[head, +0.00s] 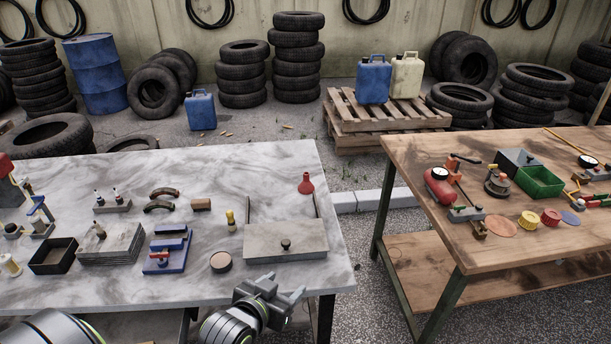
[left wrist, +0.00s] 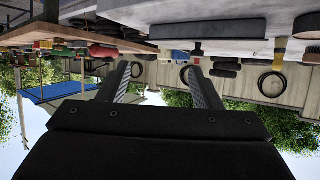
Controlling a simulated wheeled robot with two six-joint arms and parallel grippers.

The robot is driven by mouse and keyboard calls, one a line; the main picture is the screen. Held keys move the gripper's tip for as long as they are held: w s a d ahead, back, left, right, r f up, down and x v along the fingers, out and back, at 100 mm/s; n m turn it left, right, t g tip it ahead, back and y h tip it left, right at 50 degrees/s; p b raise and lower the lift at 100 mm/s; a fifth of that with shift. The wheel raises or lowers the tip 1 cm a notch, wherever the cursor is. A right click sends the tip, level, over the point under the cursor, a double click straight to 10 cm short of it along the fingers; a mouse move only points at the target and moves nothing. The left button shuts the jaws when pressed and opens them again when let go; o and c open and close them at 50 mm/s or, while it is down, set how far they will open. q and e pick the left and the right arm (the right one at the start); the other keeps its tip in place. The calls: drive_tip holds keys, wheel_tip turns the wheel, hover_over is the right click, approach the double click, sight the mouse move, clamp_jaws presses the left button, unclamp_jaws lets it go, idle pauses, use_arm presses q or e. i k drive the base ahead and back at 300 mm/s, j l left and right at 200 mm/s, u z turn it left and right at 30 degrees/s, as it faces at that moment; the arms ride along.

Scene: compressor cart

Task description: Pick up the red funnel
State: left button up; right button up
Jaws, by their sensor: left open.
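The red funnel (head: 306,183) stands on the grey marble-topped table near its far right corner, with its narrow end up. My left gripper (head: 286,289) is at the near edge of that table, well short of the funnel and a little to its left in the head view. In the left wrist view, which is upside down, its two fingers (left wrist: 160,72) are spread with nothing between them. A red object (left wrist: 104,52) shows beyond the left finger there; I cannot tell if it is the funnel. My right gripper is not in view.
A grey lidded tray (head: 286,240) with a black knob and raised side bars lies between my left gripper and the funnel. A yellow-handled brush (head: 231,220) and a round tin (head: 221,261) stand left of it. A wooden workbench (head: 430,180) stands right, across a gap.

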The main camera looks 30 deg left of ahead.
sight(306, 187)
drive_tip(key=i+j, duration=0.95)
